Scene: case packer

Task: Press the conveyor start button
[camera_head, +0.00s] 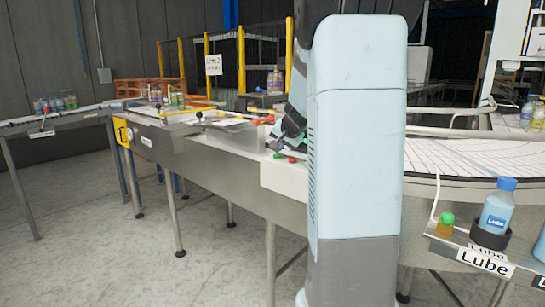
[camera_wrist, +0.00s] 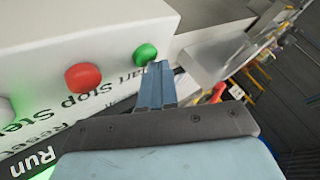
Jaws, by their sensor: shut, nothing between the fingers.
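The green start button (camera_wrist: 145,54) sticks out of a white control box (camera_wrist: 70,35) in the wrist view. The lettering by it is upside down and partly hidden. My gripper (camera_wrist: 157,67) is shut and empty, its fingertips right beside the green button. I cannot tell whether they touch it. The red stop button (camera_wrist: 83,77) is to the left of the green one. In the head view the control box (camera_head: 284,178) sits on the conveyor's front side, with the green button (camera_head: 277,156) and red button (camera_head: 292,160) small. My gripper (camera_head: 279,145) is just above them.
A pale button (camera_wrist: 5,108) is cut off at the wrist view's left edge. The conveyor (camera_head: 225,165) runs back left, with bottles (camera_head: 56,103) on a far table. A blue Lube bottle (camera_head: 497,212) stands in a holder at right. My arm hides the middle of the head view.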

